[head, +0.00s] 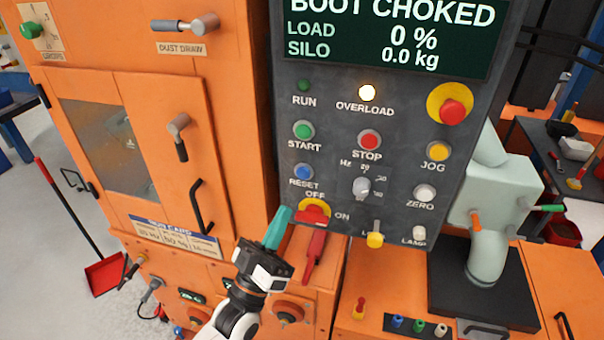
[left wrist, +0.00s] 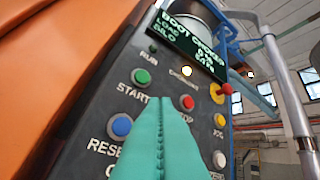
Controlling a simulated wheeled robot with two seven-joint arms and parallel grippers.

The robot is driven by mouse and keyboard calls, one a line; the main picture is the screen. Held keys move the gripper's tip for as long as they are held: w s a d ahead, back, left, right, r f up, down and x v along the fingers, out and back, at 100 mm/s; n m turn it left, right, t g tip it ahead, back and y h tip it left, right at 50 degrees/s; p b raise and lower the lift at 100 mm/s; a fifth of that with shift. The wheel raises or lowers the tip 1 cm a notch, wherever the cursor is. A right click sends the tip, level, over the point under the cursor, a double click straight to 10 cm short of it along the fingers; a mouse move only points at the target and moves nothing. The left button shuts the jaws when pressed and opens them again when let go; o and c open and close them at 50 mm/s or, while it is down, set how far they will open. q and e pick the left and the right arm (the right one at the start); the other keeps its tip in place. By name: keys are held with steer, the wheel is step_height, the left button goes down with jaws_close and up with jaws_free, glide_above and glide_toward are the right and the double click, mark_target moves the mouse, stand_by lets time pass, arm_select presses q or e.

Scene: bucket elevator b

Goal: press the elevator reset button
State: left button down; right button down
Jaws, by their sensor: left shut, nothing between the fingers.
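The blue reset button (head: 303,171) sits on the dark control panel (head: 330,130), below the green start button (head: 303,130), with the label RESET under it. It also shows in the left wrist view (left wrist: 121,125), left of my fingers. My left gripper (head: 283,213) has teal fingers, shut and empty. In the head view the fingertips are below and left of the reset button, near the red OFF/ON switch (head: 314,210). In the left wrist view the fingers (left wrist: 165,120) point up at the panel and cover part of it. They look apart from the button. My right gripper is out of view.
The display (head: 390,35) reads BOOT CHOKED, load 0 %, silo 0.0 kg. The overload lamp (head: 367,93) is lit. A red stop button (head: 368,141) and an emergency stop (head: 452,110) are to the right. The orange cabinet (head: 235,100) stands left of the panel.

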mark_target(304, 170)
arm_select(q)
steer(key=shift+w+d+b, duration=0.45)
steer(key=shift+w+b, duration=0.2)
steer(key=shift+w, duration=0.7)
steer(key=shift+w+d+b, duration=0.45)
steer(key=shift+w+b, duration=0.25)
steer(key=shift+w, duration=0.65)
steer(key=shift+w+d+b, duration=0.45)
steer(key=shift+w+b, duration=0.2)
steer(key=shift+w, duration=0.7)
steer(key=shift+w, duration=0.1)
steer(key=shift+w+d+b, duration=0.15)
steer(key=shift+w+b, duration=0.15)
steer(key=shift+b, duration=0.05)
steer(key=shift+w+d+b, duration=0.1)
steer(key=shift+w+b, duration=0.25)
steer(key=shift+s, duration=0.15)
steer(key=shift+s+a+p, duration=0.3)
steer(key=shift+s+p, duration=0.2)
steer(key=shift+s, duration=0.15)
